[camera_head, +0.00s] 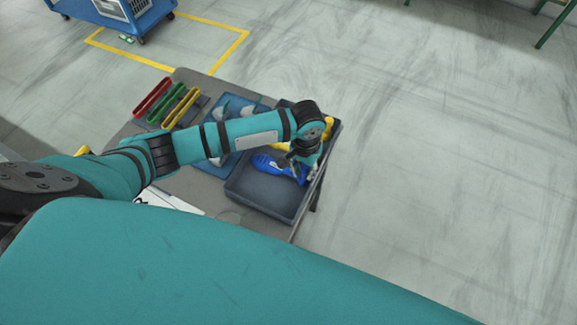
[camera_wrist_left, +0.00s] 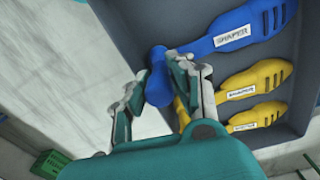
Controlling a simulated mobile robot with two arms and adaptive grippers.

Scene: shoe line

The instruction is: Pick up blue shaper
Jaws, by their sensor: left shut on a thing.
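The blue shaper (camera_wrist_left: 238,28) lies in a dark grey tray with a white label on its body, and it also shows in the head view (camera_head: 279,166). In the head view my left gripper (camera_head: 300,163) is over the right part of the tray, at the shaper's right end. Whether the shaper touches the tray floor cannot be told. My right gripper is not in view.
The grey tray (camera_head: 262,199) stands near the table's right edge. Two yellow shapers (camera_wrist_left: 255,80) lie beside the blue one. A blue tray (camera_head: 222,172) and red (camera_head: 152,98), green (camera_head: 166,103) and yellow (camera_head: 181,108) holders are further left. Open floor lies to the right.

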